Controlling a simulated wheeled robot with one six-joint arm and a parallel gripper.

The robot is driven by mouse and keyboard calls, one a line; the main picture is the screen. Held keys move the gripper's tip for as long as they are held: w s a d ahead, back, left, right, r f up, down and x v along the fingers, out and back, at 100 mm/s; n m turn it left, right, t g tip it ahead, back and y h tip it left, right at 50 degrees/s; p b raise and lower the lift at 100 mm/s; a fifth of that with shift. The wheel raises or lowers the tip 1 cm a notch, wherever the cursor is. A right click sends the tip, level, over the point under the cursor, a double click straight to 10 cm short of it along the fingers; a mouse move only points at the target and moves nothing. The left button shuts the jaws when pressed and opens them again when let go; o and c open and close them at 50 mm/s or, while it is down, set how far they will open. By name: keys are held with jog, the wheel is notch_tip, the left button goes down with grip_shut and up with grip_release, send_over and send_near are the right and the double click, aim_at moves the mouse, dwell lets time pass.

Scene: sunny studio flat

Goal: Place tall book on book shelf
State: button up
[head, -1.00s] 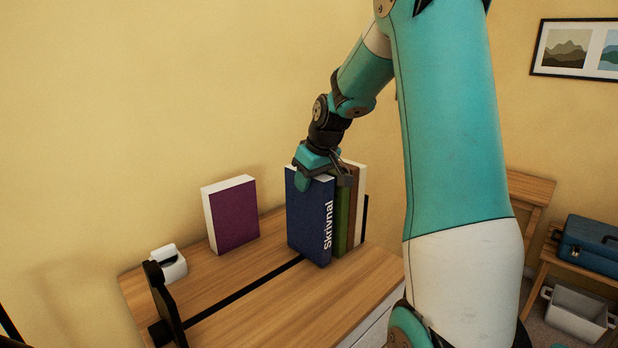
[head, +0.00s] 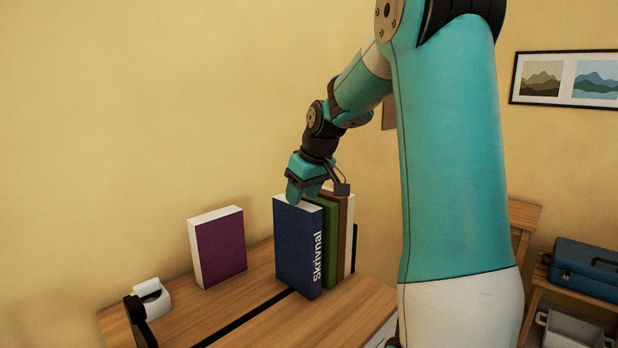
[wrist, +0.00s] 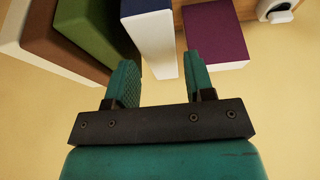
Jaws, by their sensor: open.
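A tall blue book (head: 297,250) with "Skrivnal" on its cover stands upright on the black book shelf rail (head: 250,314). It is at the left end of a row, next to a green book (head: 330,240). My gripper (head: 318,191) is open and empty, just above the top of the blue book. In the wrist view my open fingers (wrist: 160,72) lie to either side of the blue book's white page edge (wrist: 151,45), apart from it as far as I can tell.
A brown book (head: 342,235) and a white one stand right of the green book, near the shelf's black end plate (head: 354,247). The other end plate (head: 140,322) is at left. A purple book (head: 220,250) stands behind the rail, beside a white object (head: 152,298).

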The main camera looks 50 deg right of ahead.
jog(key=v, duration=0.7)
jog(key=shift+b, duration=0.3)
jog(key=s+a+f+n+g+y, duration=0.1)
jog(key=a+f+n, duration=0.1)
jog(key=a, duration=0.9)
jog(key=s+a+f+n+g+y, duration=0.1)
jog(key=s+a+f+n+y, duration=0.15)
jog(key=a, duration=0.85)
jog(key=s+a+f+n+g, duration=0.1)
jog(key=s+a+f, duration=0.2)
jog(key=s+a, duration=0.4)
jog(key=s+a+f+n+g, duration=0.1)
jog(key=s+a+f+n, duration=0.1)
jog(key=s+a, duration=0.5)
jog(key=shift+s+a+f+g+y, duration=0.25)
jog(key=shift+s+f+y, duration=0.25)
jog(key=shift+f, duration=0.25)
